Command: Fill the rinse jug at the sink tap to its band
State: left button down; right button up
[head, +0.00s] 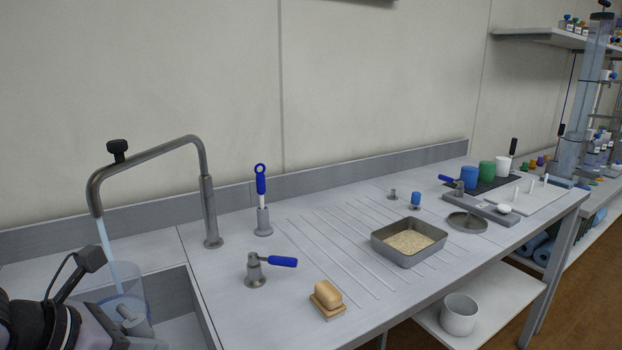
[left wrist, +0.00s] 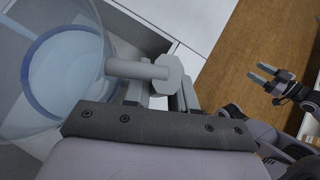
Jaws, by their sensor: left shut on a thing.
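The clear rinse jug (head: 113,289) is in the sink at the lower left of the head view, under the tap (head: 208,190). A pale blue water stream (head: 106,240) runs from the spout into it. In the left wrist view the jug (left wrist: 88,90) shows a blue ring inside; I cannot tell the water level against the band. My left gripper (left wrist: 160,98) is shut on the jug's grey side handle (left wrist: 140,70). My right gripper (left wrist: 268,82) is open and empty, away from the jug over the brown floor. A blue-handled lever (head: 272,261) stands on the counter beside the sink.
Right of the sink are a soap bar on a wooden dish (head: 327,300), a blue-handled tool in a holder (head: 262,205) and a metal tray of grainy material (head: 408,245). The ribbed drainer (head: 335,245) is mostly clear.

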aim_at(254, 258)
jog(key=k, duration=1)
jog(key=l+u, duration=0.15)
jog(key=u, duration=1.35)
jog(key=k+l, duration=0.2)
jog(key=l, duration=0.15)
jog(key=k+l, duration=0.15)
jog(key=l, duration=0.2)
